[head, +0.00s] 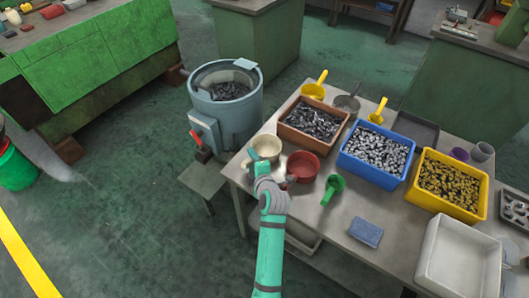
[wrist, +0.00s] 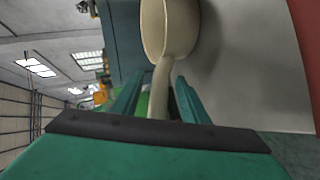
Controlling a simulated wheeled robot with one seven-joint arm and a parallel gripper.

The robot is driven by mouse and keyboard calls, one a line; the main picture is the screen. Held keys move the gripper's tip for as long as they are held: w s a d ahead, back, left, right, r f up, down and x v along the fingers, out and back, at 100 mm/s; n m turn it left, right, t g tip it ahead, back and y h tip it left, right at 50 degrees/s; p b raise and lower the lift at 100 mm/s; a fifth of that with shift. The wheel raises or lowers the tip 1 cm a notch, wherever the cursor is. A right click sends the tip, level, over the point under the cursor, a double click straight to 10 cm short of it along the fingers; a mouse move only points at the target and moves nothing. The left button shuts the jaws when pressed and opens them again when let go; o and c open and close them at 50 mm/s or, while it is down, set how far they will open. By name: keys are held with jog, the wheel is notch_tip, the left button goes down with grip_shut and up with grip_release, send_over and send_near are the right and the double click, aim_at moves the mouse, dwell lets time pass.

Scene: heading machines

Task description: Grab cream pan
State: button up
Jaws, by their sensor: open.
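The cream pan (head: 266,146) stands at the left edge of the grey table (head: 385,262). In the wrist view the cream pan (wrist: 168,30) fills the top middle, with its handle running down between the two fingers. My gripper (head: 264,182) is at the pan's near side in the head view. In the wrist view my gripper (wrist: 158,100) is open around the handle, one finger on each side. My arm hides part of the handle in the head view. I cannot tell whether a finger touches the handle.
A red pan (head: 303,165) stands close right of the cream pan, and a green scoop (head: 333,187) lies beyond it. Brown (head: 290,133), blue (head: 372,172) and yellow (head: 440,203) bins of parts line the table. A blue-grey drum machine (head: 238,118) stands behind left.

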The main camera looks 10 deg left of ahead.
jog(key=shift+w+a+f, duration=0.1)
jog(key=shift+w, duration=0.1)
grip_shut()
jog(key=shift+r, duration=0.2)
